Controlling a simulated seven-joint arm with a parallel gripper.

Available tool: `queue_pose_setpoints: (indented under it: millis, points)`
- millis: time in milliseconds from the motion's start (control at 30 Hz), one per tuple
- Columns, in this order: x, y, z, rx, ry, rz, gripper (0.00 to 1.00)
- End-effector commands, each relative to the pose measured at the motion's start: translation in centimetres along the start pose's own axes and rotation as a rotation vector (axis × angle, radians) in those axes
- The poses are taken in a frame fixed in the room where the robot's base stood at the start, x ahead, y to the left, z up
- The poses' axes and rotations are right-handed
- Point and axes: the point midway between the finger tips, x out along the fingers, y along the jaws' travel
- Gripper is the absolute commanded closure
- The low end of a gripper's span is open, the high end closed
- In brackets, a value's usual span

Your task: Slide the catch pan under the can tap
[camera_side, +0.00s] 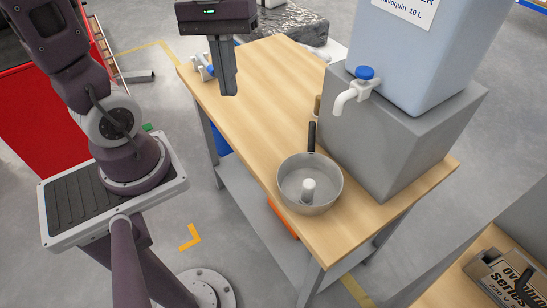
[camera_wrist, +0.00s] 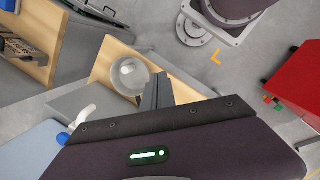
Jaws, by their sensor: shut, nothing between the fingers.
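The catch pan (camera_side: 292,201) is a grey round pan with a dark handle. It sits on the wooden table in front of the grey block, its handle pointing to the back. A small white cylinder (camera_side: 308,189) stands inside it. The can tap (camera_side: 352,95) is white with a blue knob and sticks out from the light blue can (camera_side: 428,50) on the block. The pan lies nearer the front than the tap. My gripper (camera_side: 229,92) is shut and empty above the back left of the table. In the wrist view the pan (camera_wrist: 128,76) is beyond my fingers (camera_wrist: 157,92).
The wooden table (camera_side: 263,109) has free room left of the block. The grey block (camera_side: 390,130) bounds it on the right. A small brown object (camera_side: 317,104) stands beside the block behind the pan handle. A white and blue item (camera_side: 204,68) lies at the back left edge.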

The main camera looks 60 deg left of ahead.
Motion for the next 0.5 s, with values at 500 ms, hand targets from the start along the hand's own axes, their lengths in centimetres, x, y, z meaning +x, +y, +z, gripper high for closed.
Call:
queue_pose_setpoints:
  millis: [500]
  points:
    - [18.4,-6.2,-11.1,-1.682,-1.311,-0.371,1.0]
